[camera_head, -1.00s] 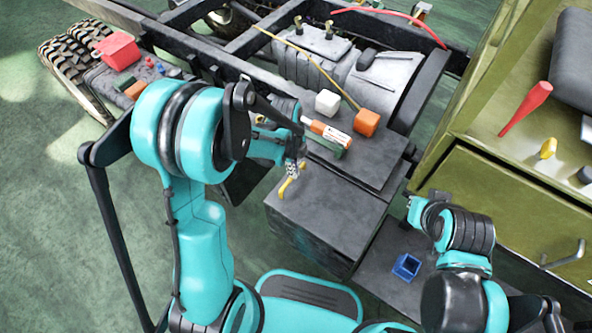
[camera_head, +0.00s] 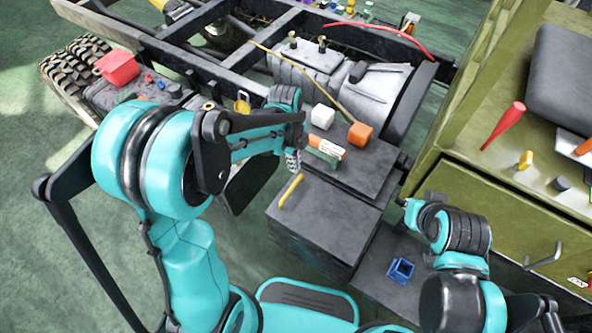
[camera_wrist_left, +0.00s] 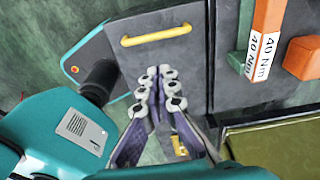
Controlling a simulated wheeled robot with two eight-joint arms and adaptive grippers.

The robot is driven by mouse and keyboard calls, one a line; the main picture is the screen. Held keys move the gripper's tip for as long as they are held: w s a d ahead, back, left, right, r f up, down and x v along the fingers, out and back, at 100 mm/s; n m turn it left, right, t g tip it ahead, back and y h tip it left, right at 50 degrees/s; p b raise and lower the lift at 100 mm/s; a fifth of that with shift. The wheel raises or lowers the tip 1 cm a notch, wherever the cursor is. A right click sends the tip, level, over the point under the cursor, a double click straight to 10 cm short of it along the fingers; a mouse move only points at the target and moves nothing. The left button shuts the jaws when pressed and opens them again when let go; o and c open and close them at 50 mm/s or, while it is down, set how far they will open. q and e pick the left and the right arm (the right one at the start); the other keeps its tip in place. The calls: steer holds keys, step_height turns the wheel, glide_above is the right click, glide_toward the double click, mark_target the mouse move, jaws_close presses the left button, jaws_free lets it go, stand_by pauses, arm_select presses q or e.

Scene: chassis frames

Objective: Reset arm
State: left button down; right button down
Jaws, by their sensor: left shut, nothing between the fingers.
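My left gripper (camera_head: 293,160) hangs at the left edge of the dark box, above and left of a yellow handle (camera_head: 290,191). In the left wrist view its fingers (camera_wrist_left: 160,78) are together with nothing between them. The yellow handle (camera_wrist_left: 156,35) lies beyond the fingertips, apart from them, on the dark panel. My left arm is bent over the left side of the head view. My right arm is folded at the lower right; its end (camera_head: 412,210) shows near the olive cabinet, but its fingers cannot be made out.
A blue open box (camera_head: 400,270) stands lower right. A red container (camera_head: 117,68) is far left. The olive cabinet (camera_head: 500,205) borders the right.

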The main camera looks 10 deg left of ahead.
arm_select(q)
steer(key=shift+a+r, duration=0.15)
steer(key=shift+r, duration=0.6)
steer(key=s+a+r+n+t, duration=0.2)
steer(key=s+r+n, duration=0.3)
steer(key=n, duration=0.6)
steer(key=s+a+r+n+t+y, duration=0.1)
steer(key=s+a+r+n+t, duration=0.2)
steer(key=n, duration=0.7)
steer(key=s+r+t, duration=0.2)
steer(key=s+r, duration=0.1)
steer(key=s, duration=0.1)
steer(key=shift+n+t, duration=0.3)
steer(key=shift+n, duration=0.1)
steer(key=shift+d, duration=0.1)
